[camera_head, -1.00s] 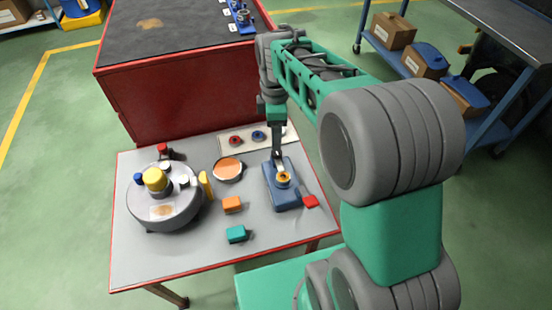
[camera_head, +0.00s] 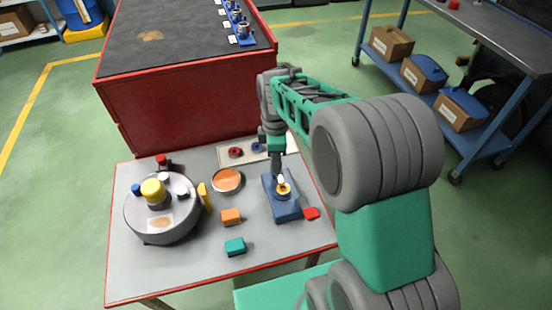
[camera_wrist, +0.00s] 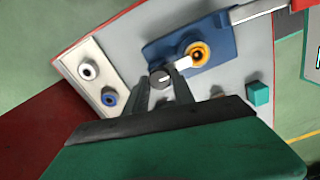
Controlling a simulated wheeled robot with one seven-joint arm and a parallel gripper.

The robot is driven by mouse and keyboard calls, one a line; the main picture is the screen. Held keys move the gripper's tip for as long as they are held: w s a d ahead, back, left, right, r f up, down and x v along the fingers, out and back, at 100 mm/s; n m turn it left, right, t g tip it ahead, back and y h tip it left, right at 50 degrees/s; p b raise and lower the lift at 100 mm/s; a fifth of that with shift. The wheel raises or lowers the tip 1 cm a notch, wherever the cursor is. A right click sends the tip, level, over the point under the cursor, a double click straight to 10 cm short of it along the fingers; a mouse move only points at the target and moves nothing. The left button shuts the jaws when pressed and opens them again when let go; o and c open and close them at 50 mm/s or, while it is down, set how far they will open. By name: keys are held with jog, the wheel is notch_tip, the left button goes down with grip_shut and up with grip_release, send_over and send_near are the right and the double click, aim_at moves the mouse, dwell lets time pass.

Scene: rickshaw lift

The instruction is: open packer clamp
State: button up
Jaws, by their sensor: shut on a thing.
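The packer clamp appears to be the blue block (camera_head: 285,206) with a yellow ring and pale lever (camera_head: 281,180), on the right of the small table. In the wrist view the blue block (camera_wrist: 219,48) is at upper middle, with the yellow ring (camera_wrist: 197,54) on it. A dark round knob (camera_wrist: 160,78) sits at the block's edge, by the pale lever's end. My gripper (camera_head: 277,176) reaches down at the block's far end. In the wrist view my gripper's fingers (camera_wrist: 160,83) are on either side of the knob, shut on it. The exact contact is small and unclear.
A grey round turntable (camera_head: 160,230) with coloured pegs stands on the left. A pale strip (camera_head: 222,154) with rings lies behind. A red cabinet (camera_head: 190,95) stands beyond.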

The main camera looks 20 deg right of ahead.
grip_shut()
jog(key=shift+r+m+p, duration=0.1)
jog(key=shift+m+p, duration=0.25)
jog(key=shift+m, duration=0.05)
jog(key=shift+r+m+p, duration=0.1)
jog(key=shift+m+p, duration=0.6)
jog(key=shift+m, duration=0.2)
jog(key=m+p, duration=0.2)
jog(key=m, duration=0.2)
jog(key=shift+m, duration=0.3)
jog(key=m+p, duration=0.2)
jog(key=m, duration=0.3)
jog(key=shift+p, duration=0.35)
jog(key=m+p, duration=0.1)
jog(key=m, duration=0.4)
jog(key=shift+w+d+m+p, duration=0.1)
jog(key=shift+m+p, duration=0.2)
jog(key=shift+m, duration=0.1)
jog(key=o, duration=0.6)
grip_release()
